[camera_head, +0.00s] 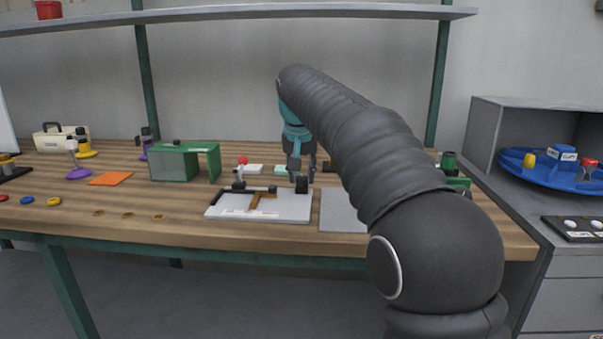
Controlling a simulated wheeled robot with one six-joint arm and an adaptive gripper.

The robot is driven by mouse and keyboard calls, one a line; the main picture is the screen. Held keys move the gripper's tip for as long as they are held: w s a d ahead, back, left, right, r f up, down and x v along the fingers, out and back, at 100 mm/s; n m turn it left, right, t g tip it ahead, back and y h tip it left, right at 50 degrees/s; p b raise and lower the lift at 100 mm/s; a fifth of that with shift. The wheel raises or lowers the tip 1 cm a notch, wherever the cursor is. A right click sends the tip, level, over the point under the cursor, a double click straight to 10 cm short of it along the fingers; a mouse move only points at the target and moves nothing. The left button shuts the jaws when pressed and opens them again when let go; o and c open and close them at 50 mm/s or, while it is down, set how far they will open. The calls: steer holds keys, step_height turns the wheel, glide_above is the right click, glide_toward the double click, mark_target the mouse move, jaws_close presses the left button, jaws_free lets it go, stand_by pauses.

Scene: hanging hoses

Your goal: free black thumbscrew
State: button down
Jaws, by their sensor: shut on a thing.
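My gripper (300,171) points down over the back right corner of a white fixture board (285,212) on the workbench. It is shut on a small dark piece, which looks like the black thumbscrew (301,185), between its fingertips. I cannot tell whether the thumbscrew still touches the board. The board also carries a black bar, an orange-brown piece (262,201) and a dark upright post (239,178) at its back left.
A grey plate (342,212) lies right of the board. A red button box (248,167) sits behind the board. My arm hides part of the bench's right side.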

steer(key=n, duration=0.1)
steer(key=n+y, duration=0.1)
steer(key=n, duration=0.1)
steer(key=shift+d+n, duration=0.25)
steer(key=shift+n, duration=0.05)
steer(key=n+y, duration=0.1)
steer(key=n, duration=0.2)
steer(key=shift+w+d+n+g+y, duration=0.15)
steer(key=shift+n+g+y, duration=0.15)
steer(key=shift+g+y, duration=0.1)
steer(key=n+g+y, duration=0.1)
steer(key=n, duration=0.2)
steer(key=shift+w+d+n, duration=0.1)
steer(key=shift+w+n, duration=0.05)
steer(key=shift+n, duration=0.15)
steer(key=shift+w+n+g+y, duration=0.15)
steer(key=shift+n+g, duration=0.2)
steer(key=shift+n, duration=0.6)
steer(key=shift+n+g+y, duration=0.15)
steer(key=shift+n+g, duration=0.2)
steer(key=shift+n, duration=0.6)
steer(key=c, duration=0.8)
jaws_free()
steer(key=shift+c, duration=0.2)
steer(key=shift+d, duration=0.1)
